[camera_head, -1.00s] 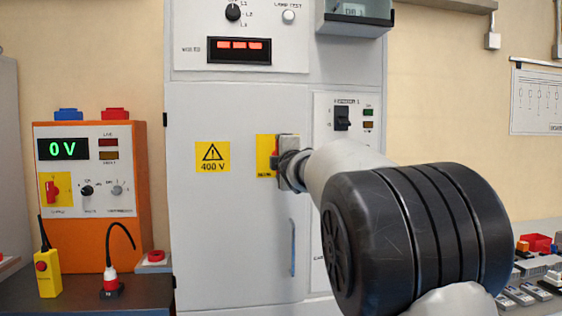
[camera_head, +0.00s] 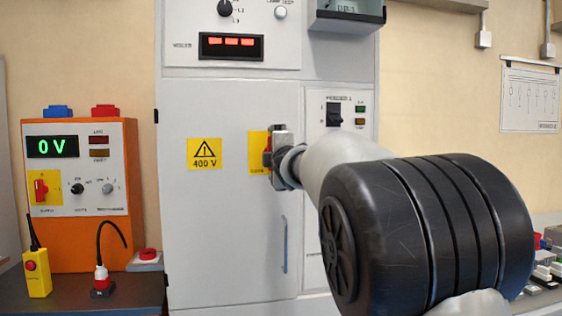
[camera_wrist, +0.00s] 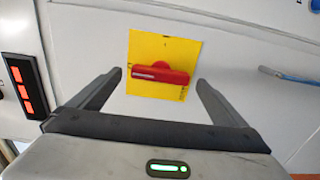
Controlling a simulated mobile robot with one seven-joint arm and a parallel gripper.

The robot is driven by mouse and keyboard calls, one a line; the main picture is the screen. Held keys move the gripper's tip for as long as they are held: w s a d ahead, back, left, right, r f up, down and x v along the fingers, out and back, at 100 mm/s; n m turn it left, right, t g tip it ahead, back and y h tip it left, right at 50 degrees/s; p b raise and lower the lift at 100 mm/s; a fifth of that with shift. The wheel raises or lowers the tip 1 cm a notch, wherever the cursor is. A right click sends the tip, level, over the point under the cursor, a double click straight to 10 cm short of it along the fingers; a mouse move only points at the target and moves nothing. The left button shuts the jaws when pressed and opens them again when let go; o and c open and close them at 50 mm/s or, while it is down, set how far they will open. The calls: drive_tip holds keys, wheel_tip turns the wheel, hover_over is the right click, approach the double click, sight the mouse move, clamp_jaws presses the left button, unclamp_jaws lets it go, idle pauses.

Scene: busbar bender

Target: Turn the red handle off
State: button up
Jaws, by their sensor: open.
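The red handle (camera_wrist: 160,74) sits on a yellow plate (camera_wrist: 146,49) on the grey cabinet door. It lies crosswise in the wrist view, which is turned relative to the head view. My gripper (camera_wrist: 160,80) is open, with one finger beyond each end of the handle. No contact between fingers and handle shows. In the head view, my gripper (camera_head: 283,160) is at the door and largely hides the handle; a red sliver of it (camera_head: 267,152) and part of the yellow plate (camera_head: 257,147) show.
A blue door handle (camera_head: 285,245) is below; it also shows at right in the wrist view (camera_wrist: 290,75). A 400 V warning sign (camera_head: 204,153) is left of my gripper. An orange supply box (camera_head: 75,240) reading 0 V has another red handle (camera_head: 40,188).

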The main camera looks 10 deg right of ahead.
drive_tip(key=s+p, duration=0.1)
drive_tip(key=s, duration=1.4)
drive_tip(key=shift+s, duration=0.4)
drive_tip(key=s+f+m+g, duration=1.2)
drive_tip(key=s+f+m, duration=0.6)
drive_tip(key=s+f, duration=1.2)
wheel_tip(320, 180, up, 25)
drive_tip(key=s+p, duration=0.1)
drive_tip(key=p, duration=2.3)
drive_tip(key=shift+s+r+p, duration=0.15)
drive_tip(key=shift+r+p, duration=0.05)
drive_tip(key=shift+p, duration=0.1)
